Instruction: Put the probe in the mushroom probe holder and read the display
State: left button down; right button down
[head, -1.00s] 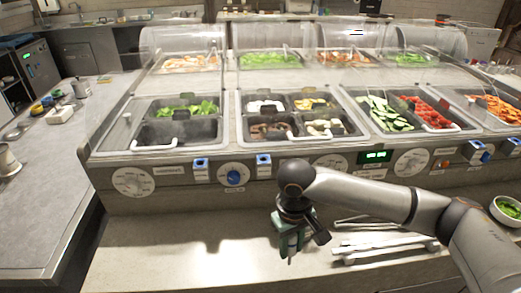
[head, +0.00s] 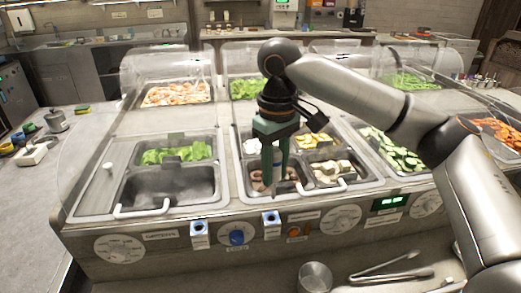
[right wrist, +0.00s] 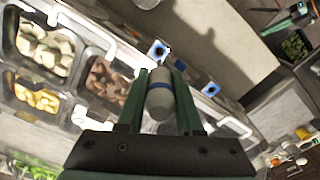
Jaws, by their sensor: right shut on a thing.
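My right gripper (head: 271,192) hangs over the front middle wells with its green fingers pointing down. In the right wrist view it is shut on the probe (right wrist: 160,97), a pale grey cylinder with a blue band. The probe is mostly hidden by the fingers in the head view. Blue-and-white probe holders sit on the front panel, one at left (head: 199,235) and one below my gripper (head: 271,225); their labels are too small to read, so I cannot tell which is for mushrooms. A green-lit display (head: 389,203) is at right, its digits unreadable. My left gripper is not in view.
Wells of greens (head: 176,155), brown pieces (head: 262,185) and cucumber (head: 392,150) lie around the arm. Clear guards (head: 165,68) stand behind. Dials (head: 120,249) line the panel. A metal cup (head: 314,277) and tongs (head: 385,268) lie on the front ledge.

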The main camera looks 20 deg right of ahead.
aim_at(273, 198)
jog(key=shift+w, duration=0.45)
jog(key=shift+s+f, duration=0.3)
jog(key=shift+f, duration=0.6)
jog(key=shift+w+f, duration=0.1)
jog(key=shift+f, duration=1.85)
jog(key=shift+f, duration=2.85)
jog(key=c, duration=0.5)
grip_release()
jog(key=shift+d, duration=0.1)
